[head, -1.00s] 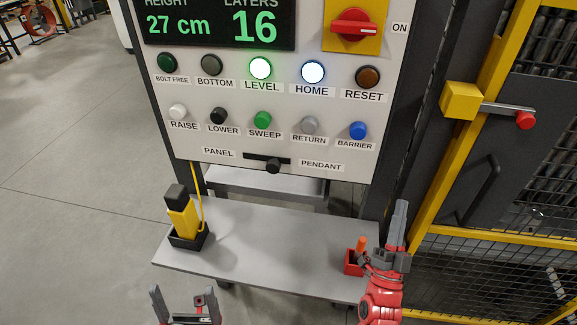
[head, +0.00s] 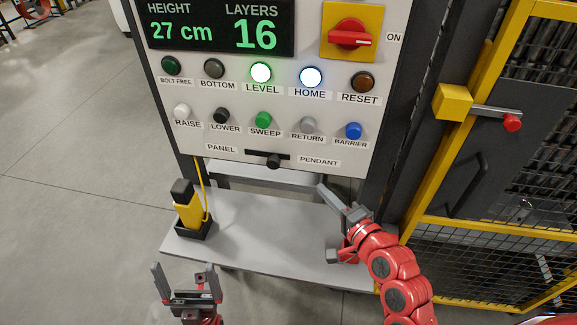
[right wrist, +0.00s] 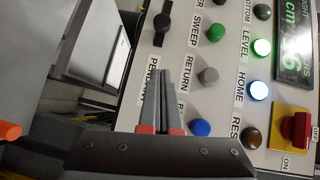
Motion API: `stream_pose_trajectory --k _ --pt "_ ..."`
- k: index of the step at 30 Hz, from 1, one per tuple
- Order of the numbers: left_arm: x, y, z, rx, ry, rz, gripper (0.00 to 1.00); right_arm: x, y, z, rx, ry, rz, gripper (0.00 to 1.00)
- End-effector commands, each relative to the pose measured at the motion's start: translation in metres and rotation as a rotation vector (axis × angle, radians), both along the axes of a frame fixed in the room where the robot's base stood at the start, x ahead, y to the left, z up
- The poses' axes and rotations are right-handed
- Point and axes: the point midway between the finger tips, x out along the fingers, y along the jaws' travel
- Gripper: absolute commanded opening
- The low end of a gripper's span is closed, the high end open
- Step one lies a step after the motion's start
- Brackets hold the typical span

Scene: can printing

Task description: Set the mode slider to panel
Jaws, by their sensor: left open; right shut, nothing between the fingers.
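The mode slider (head: 273,161) is a black knob in a short dark horizontal slot low on the white control panel. The knob sits right of the slot's middle, on the side of the PENDANT label (head: 319,161); the PANEL label (head: 221,148) is at the left. The slider also shows at the top of the right wrist view (right wrist: 161,24). My right gripper (head: 322,187) is shut and empty, below and right of the slider, apart from it. Its closed fingertips also show in the right wrist view (right wrist: 164,73). My left gripper (head: 184,268) is open and empty at the bottom left.
Several buttons sit above the slider, including the blue BARRIER button (head: 354,131). A grey shelf (head: 250,235) below the panel bears a yellow pendant (head: 188,208) in a black holder. A yellow-framed mesh fence (head: 470,255) stands at the right.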

Motion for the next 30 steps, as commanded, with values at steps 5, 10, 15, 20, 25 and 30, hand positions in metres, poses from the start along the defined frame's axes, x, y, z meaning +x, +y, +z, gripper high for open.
stream_pose_trajectory --k 5,10,15,20,25,30 --pt "0.000 0.000 0.000 0.000 0.000 0.000 0.99 -0.001 0.001 0.000 0.000 0.003 0.004 0.00" --pt "0.000 0.000 -0.002 0.000 0.000 0.000 0.99 0.000 0.001 -0.001 0.000 0.001 0.003 0.00" --pt "0.000 0.000 -0.018 0.000 0.000 0.000 0.99 0.010 0.006 -0.006 -0.002 -0.005 0.006 0.00" --pt "0.000 0.000 -0.049 0.000 0.000 0.000 0.99 0.029 0.015 -0.012 -0.003 -0.007 0.005 0.00" --pt "0.000 0.000 -0.073 0.000 0.000 0.000 0.99 0.049 0.026 -0.009 0.001 -0.004 0.007 0.00" --pt "0.000 0.000 -0.050 0.000 0.000 0.000 0.99 0.082 0.041 -0.006 -0.002 0.004 0.005 0.00"
